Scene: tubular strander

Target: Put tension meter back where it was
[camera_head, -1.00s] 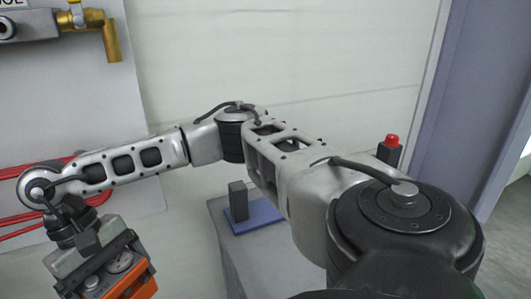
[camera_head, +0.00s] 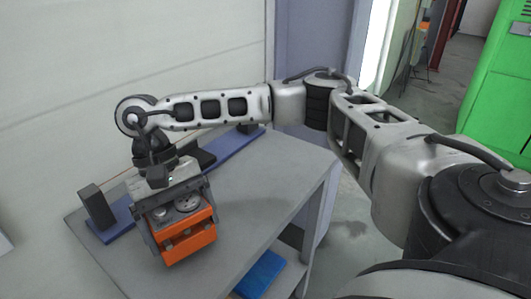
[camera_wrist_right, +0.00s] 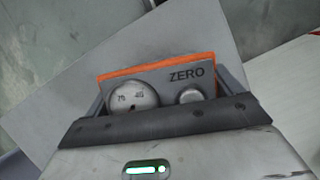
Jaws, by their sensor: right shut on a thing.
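The tension meter (camera_head: 185,236) is an orange box with a grey top face that carries a dial and a knob. My right gripper (camera_head: 178,222) is shut on it and holds it over the left part of a grey table in the head view. Whether the meter touches the table I cannot tell. In the right wrist view the meter (camera_wrist_right: 160,88) sits between the fingers, with its dial, its knob and the word ZERO showing. My left gripper is not in view.
The grey table (camera_head: 262,190) has a blue strip (camera_head: 232,148) along its back with dark upright blocks, one of them (camera_head: 97,206) at the left end. A blue item (camera_head: 260,275) lies on the lower shelf. A green machine (camera_head: 500,90) stands at far right. The table's right part is clear.

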